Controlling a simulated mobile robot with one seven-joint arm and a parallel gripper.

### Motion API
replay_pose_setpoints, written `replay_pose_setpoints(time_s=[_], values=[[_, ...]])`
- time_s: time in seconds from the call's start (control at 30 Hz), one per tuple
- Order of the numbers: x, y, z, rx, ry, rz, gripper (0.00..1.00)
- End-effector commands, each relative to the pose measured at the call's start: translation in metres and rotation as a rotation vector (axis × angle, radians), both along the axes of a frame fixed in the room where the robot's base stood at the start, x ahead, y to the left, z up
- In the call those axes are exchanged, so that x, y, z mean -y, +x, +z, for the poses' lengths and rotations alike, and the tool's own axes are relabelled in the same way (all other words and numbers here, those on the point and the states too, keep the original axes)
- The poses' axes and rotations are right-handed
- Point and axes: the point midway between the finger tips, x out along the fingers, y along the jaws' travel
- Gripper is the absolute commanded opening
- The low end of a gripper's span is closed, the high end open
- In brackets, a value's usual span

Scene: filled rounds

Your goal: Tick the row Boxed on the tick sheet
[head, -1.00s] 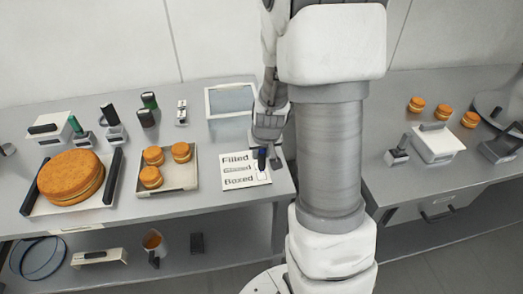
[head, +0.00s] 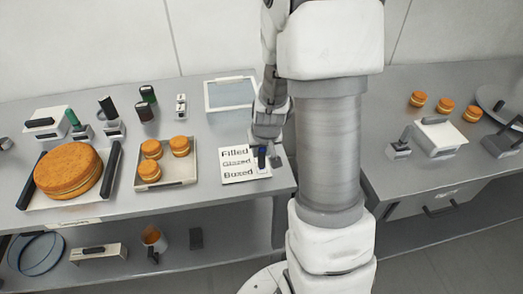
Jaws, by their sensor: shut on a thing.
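The tick sheet (head: 235,174) is a white card lying on the left table near its right corner. It has the rows Filled, Glazed and Boxed, with Boxed lowest in the picture. My gripper (head: 264,142) is over the right side of the sheet, shut on a dark blue pen (head: 262,158). The pen stands roughly upright by the box column. I cannot tell whether its tip touches the card. The gripper and pen hide part of the boxes, and no tick mark can be made out.
A tray (head: 193,183) with three small cakes is left of the sheet. A large cake (head: 68,168) sits further left. Stamps and other small tools are at the back left. The right table (head: 385,180) holds more cakes.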

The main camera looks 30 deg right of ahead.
Motion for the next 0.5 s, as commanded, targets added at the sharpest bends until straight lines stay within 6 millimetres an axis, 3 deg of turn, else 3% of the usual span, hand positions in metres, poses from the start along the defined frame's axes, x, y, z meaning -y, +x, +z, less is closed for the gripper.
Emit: replay_pose_setpoints(time_s=[0.5], values=[[0.0,0.0001,-0.0062,0.0,0.0,0.0,0.0]])
